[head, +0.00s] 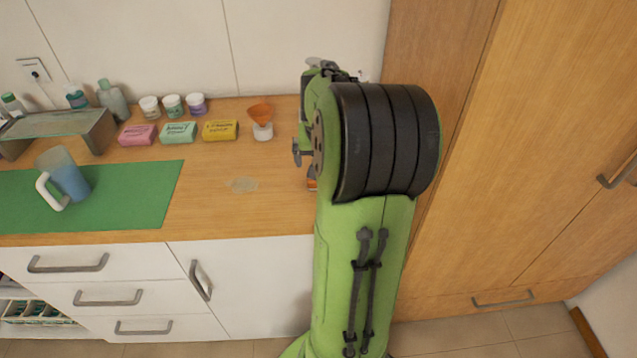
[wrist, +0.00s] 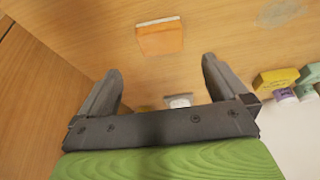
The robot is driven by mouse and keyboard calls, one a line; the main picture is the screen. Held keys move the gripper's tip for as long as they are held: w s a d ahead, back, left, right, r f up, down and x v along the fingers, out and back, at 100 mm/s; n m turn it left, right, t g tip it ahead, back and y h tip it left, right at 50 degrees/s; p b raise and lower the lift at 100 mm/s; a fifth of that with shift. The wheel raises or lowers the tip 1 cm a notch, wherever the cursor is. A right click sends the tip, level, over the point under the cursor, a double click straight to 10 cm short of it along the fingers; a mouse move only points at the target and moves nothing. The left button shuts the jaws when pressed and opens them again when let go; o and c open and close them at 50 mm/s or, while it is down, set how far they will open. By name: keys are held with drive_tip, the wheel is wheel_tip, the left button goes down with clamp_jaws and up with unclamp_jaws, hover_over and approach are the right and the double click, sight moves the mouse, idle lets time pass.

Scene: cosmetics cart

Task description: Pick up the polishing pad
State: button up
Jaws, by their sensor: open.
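The polishing pad appears to be the flat orange block with a pale edge (wrist: 160,38), lying on the wooden counter in the wrist view. In the head view only a small orange piece of it (head: 312,184) shows beside my arm, which hides the rest. My gripper (wrist: 161,70) is open and empty, its two fingers spread wide. The pad lies beyond the fingertips, roughly centred between them in the picture, and is not touched. In the head view my arm hides most of the gripper.
A yellow box (head: 220,130), green box (head: 178,132) and pink box (head: 138,135) stand near the wall. An orange funnel (head: 262,112) tops a white jar. A blue jug (head: 66,177) is on the green mat (head: 135,195). A tall wooden cabinet (head: 540,150) borders the right.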

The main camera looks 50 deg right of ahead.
drive_tip(key=b+x, duration=0.1)
drive_tip(key=x, duration=0.3)
drive_tip(key=b+x, duration=0.1)
drive_tip(key=x, duration=0.4)
drive_tip(key=shift+a+f, duration=0.2)
drive_tip(key=shift+f, duration=0.05)
drive_tip(key=shift+r, duration=0.1)
drive_tip(key=c, duration=1)
drive_tip(key=shift+r, duration=0.1)
wheel_tip(320, 180, up, 10)
drive_tip(key=p, duration=0.3)
